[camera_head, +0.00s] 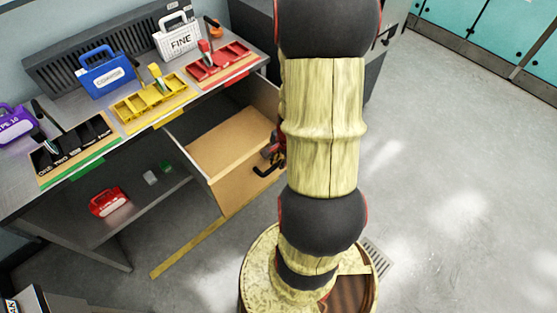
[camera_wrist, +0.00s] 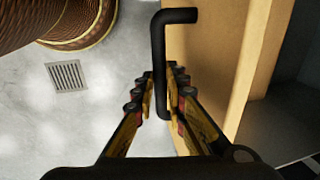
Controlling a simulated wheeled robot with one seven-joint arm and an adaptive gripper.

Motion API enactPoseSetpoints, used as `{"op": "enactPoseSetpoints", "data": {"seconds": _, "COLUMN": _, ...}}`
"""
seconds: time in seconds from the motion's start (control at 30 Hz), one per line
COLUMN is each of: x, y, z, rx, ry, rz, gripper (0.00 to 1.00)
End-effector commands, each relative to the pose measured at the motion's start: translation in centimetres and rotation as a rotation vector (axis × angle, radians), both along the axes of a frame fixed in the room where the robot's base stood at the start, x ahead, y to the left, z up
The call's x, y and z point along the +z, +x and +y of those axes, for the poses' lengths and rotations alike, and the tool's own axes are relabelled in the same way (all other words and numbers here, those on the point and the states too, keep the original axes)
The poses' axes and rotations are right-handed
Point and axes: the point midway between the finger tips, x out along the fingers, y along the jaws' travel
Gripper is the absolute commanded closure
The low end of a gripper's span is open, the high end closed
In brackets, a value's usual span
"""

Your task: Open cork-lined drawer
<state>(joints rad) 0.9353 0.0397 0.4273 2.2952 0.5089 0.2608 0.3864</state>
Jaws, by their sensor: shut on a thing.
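The cork-lined drawer (camera_head: 232,142) stands pulled out from under the workbench, with its tan floor showing. The visible part of its inside looks empty. Its tan front panel (camera_head: 236,190) faces my body and also fills the middle right of the wrist view (camera_wrist: 205,50). A black bar handle (camera_head: 264,172) is on that front. In the wrist view the handle (camera_wrist: 158,45) stands between the fingers of my gripper (camera_wrist: 162,84), which is shut on it. In the head view my arm hides most of my gripper (camera_head: 272,152) and the drawer's right end.
The workbench (camera_head: 20,195) carries blue, white and purple cases and black, yellow and red trays. A red case (camera_head: 108,202) and small grey and green blocks are on the lower shelf. Clear floor lies to the right, with a drain grate (camera_wrist: 66,76).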

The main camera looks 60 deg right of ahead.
Motion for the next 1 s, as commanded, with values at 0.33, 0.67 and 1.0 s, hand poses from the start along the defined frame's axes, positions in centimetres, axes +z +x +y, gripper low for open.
{"op": "enactPoseSetpoints", "data": {"seconds": 0.33, "x": 0.0, "y": 0.0, "z": 0.0, "rx": 0.0, "ry": 0.0, "rz": -0.001, "gripper": 0.76}}
{"op": "enactPoseSetpoints", "data": {"seconds": 0.67, "x": 0.0, "y": 0.0, "z": 0.0, "rx": 0.0, "ry": 0.0, "rz": 0.0, "gripper": 0.69}}
{"op": "enactPoseSetpoints", "data": {"seconds": 1.0, "x": 3.0, "y": -0.4, "z": -0.1, "rx": 0.0, "ry": -0.005, "rz": -0.004, "gripper": 0.69}}
